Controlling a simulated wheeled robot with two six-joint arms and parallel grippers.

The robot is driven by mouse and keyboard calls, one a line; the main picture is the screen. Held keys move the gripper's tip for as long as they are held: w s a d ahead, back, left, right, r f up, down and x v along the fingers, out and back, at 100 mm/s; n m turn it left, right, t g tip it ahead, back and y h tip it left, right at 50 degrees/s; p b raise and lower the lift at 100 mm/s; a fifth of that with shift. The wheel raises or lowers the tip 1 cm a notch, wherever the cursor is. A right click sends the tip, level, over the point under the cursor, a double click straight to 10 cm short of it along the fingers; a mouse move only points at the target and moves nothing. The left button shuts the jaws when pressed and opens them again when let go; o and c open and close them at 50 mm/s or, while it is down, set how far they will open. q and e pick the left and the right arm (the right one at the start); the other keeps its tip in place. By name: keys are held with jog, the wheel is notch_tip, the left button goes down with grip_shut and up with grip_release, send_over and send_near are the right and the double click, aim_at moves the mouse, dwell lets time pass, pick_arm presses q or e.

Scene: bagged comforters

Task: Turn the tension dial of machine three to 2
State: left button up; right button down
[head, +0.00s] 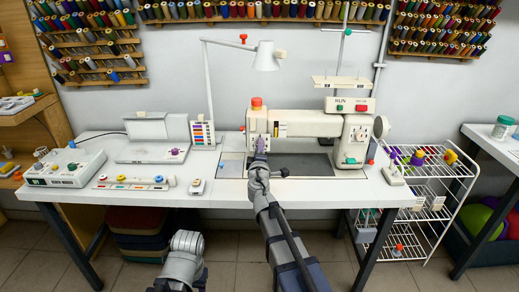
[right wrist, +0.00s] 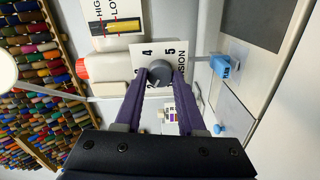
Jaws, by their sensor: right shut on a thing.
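The white sewing machine (head: 305,124) stands on the white table. In the right wrist view its tension dial is a small round grey knob (right wrist: 160,72) on a white plate marked TENSION (right wrist: 182,62), with a 4 and a 5 readable and a partly covered figure near the left fingertip. My right gripper (head: 260,146) is at the left end of the machine. Its purple fingers (right wrist: 160,78) are shut on the knob, one on each side. The dial's pointer is too small to read. No machine number is readable. Of my left arm only grey links show below the table edge.
A white desk lamp (head: 266,56) stands behind the machine. A control box with coloured knobs (head: 66,168) and a strip of knobs (head: 134,183) lie on the left of the table (head: 225,196). A wire rack (head: 418,190) stands at the right.

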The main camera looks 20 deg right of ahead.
jog(key=c, duration=0.5)
grip_release()
jog(key=v, duration=0.7)
jog(key=shift+s, duration=0.4)
jog(key=shift+a, duration=0.1)
